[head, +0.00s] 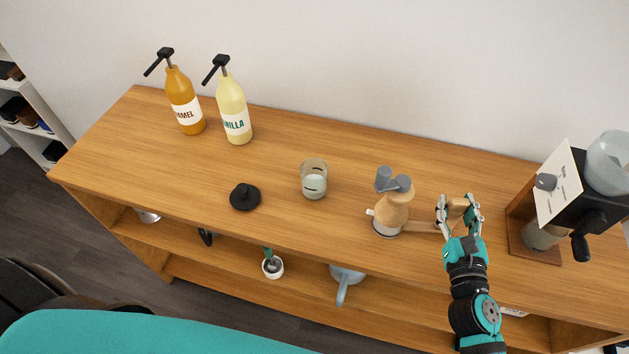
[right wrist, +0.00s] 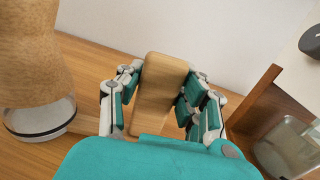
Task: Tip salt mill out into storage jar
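The salt mill (head: 392,208) stands upright on the counter, with a wooden body, a grey top and a clear base. Part of it shows in the right wrist view (right wrist: 30,60). A wooden arm runs from its base to an upright wooden grip (right wrist: 160,95). My right gripper (head: 460,207) has its fingers on both sides of this grip, very near or touching; whether they are closed on it is unclear. The storage jar (head: 314,185), clear and uncovered, stands left of the mill. A black lid (head: 245,197) lies left of the jar. My left gripper is out of view.
Caramel (head: 186,108) and vanilla (head: 235,117) pump bottles stand at the back left. A dark machine with a clear hopper (head: 609,160) stands close on the right. The lower shelf holds a small potted plant (head: 272,267) and a blue-grey vessel (head: 345,275). The counter between jar and mill is clear.

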